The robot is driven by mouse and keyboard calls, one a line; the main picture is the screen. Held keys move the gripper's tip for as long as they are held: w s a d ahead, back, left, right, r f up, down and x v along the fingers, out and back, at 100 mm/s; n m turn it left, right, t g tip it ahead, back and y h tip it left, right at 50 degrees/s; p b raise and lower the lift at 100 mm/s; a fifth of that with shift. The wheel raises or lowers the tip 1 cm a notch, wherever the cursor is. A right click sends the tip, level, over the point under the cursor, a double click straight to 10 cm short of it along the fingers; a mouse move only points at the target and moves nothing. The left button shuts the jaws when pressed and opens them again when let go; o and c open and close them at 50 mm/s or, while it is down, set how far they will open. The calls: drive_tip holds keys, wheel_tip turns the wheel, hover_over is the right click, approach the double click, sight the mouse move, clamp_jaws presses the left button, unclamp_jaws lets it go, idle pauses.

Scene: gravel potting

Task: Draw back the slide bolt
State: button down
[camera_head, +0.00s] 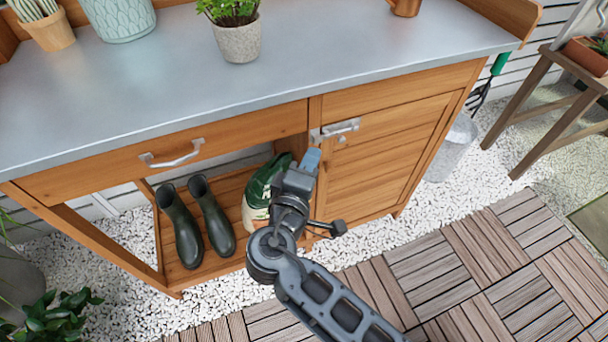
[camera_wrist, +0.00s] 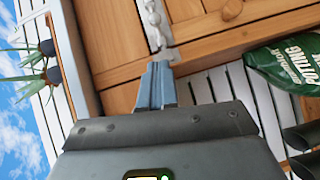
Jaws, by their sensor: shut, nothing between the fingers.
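The silver slide bolt (camera_head: 338,129) is mounted across the upper left edge of the wooden cabinet door (camera_head: 375,165), below the grey worktop. In the wrist view the bolt (camera_wrist: 153,22) lies just past my fingertips, with a small metal piece near them. My gripper (camera_head: 311,158) is shut and empty, with its blue-grey fingers just below the left end of the bolt. In the wrist view the closed fingers (camera_wrist: 158,72) point towards the bolt. I cannot tell whether they touch it.
A drawer with a silver handle (camera_head: 172,154) is to the left. Dark boots (camera_head: 181,228) and a green potting bag (camera_head: 262,190) stand on the open lower shelf beside my gripper. A grey pot (camera_head: 238,42) stands on the worktop. The floor right of my arm is clear.

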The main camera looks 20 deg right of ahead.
sight(350, 130)
drive_tip(key=d, duration=0.1)
drive_tip(key=w+d, duration=0.1)
drive_tip(key=d, duration=0.1)
drive_tip(key=shift+w+d+f, duration=0.3)
drive_tip(key=shift+w+d, duration=0.05)
drive_tip(key=shift+w, duration=0.05)
drive_tip(key=shift+w+d+f, duration=0.1)
drive_tip(key=shift+d, duration=0.65)
drive_tip(key=shift+d, duration=1.6)
